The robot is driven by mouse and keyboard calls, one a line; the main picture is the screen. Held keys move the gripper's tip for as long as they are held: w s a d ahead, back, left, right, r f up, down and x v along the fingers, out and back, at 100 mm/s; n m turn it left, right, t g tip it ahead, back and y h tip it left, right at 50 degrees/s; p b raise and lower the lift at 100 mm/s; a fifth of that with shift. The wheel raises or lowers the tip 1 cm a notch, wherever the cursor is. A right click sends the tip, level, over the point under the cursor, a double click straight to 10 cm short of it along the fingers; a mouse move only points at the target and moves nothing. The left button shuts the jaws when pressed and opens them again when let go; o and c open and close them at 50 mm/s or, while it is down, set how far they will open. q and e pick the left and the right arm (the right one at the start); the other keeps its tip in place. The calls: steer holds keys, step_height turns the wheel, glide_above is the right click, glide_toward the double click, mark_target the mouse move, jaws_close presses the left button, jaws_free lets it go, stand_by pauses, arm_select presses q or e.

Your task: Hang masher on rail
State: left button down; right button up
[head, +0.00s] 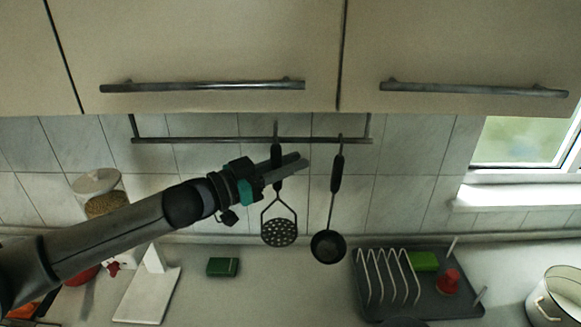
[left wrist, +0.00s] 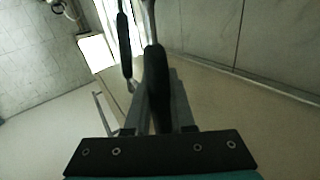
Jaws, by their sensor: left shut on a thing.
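The masher (head: 279,232) hangs upright with its round perforated head down and its black handle up. My left gripper (head: 292,165) is shut on the handle, which also shows between the fingers in the left wrist view (left wrist: 157,88). The top of the masher overlaps the rail (head: 205,140) in the head view; I cannot tell whether its hook is over the bar. A black ladle (head: 328,246) hangs from the rail just right of the masher, and its handle (left wrist: 124,45) shows beside the held handle in the left wrist view. My right gripper is not in view.
Cabinets with bar handles (head: 200,86) overhang the rail. Below on the counter are a green sponge (head: 223,267), a white stand (head: 148,295), a dish rack (head: 435,300) with a red cup (head: 448,281), and a white pot (head: 560,293). A jar (head: 100,195) stands left.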

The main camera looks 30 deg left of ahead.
arm_select(q)
steer(key=shift+w+a+f+b, duration=0.15)
steer(key=shift+w+f+b, duration=0.2)
steer(key=shift+f, duration=0.2)
steer(key=shift+w+a+f+b, duration=0.2)
steer(key=shift+w+f, duration=0.1)
steer(key=shift+f, duration=0.25)
steer(key=c, duration=0.7)
jaws_free()
steer(key=shift+s+f, duration=0.1)
steer(key=shift+s, duration=0.05)
steer(key=shift+p+v, duration=0.3)
steer(key=shift+v, duration=7.2)
